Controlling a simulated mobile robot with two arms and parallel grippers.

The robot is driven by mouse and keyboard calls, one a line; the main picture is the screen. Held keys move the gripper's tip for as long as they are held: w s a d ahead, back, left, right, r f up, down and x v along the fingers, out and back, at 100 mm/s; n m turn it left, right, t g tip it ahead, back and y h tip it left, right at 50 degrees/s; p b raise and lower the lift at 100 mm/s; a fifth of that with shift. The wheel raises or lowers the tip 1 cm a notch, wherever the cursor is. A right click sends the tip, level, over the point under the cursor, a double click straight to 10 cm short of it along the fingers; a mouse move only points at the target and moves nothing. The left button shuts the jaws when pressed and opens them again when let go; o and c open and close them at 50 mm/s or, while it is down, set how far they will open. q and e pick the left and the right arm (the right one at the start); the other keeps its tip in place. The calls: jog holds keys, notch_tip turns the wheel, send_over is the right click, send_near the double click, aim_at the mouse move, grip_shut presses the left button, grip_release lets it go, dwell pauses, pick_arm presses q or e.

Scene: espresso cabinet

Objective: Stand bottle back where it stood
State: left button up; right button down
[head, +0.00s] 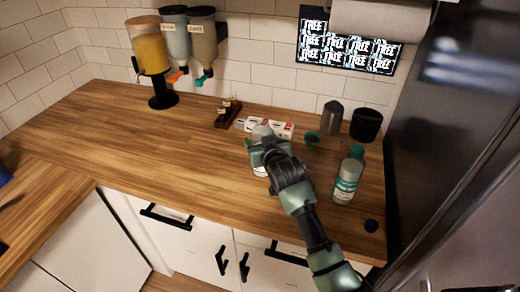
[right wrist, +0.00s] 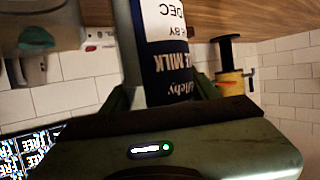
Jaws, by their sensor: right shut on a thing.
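My right gripper (head: 264,148) reaches over the middle of the counter, shut on a bottle. In the right wrist view the held milk bottle (right wrist: 168,55) has a white and dark blue label with upside-down "MILK" lettering, between the fingers (right wrist: 165,95). In the head view only pale parts of it (head: 262,131) show around the gripper; whether its base touches the counter is hidden. A second bottle (head: 346,180), clear with a green cap and green label, stands upright on the counter right of my right arm. My left gripper is not in view.
Dispensers (head: 153,55) stand at back left. The left counter (head: 130,140) is clear.

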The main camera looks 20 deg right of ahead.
notch_tip(320, 180, down, 3)
jog(key=shift+f, duration=0.25)
jog(key=shift+f, duration=0.15)
jog(key=shift+c, duration=2)
grip_release()
jog(key=shift+s, duration=0.1)
jog(key=b+v, duration=0.1)
jog(key=v, duration=1.1)
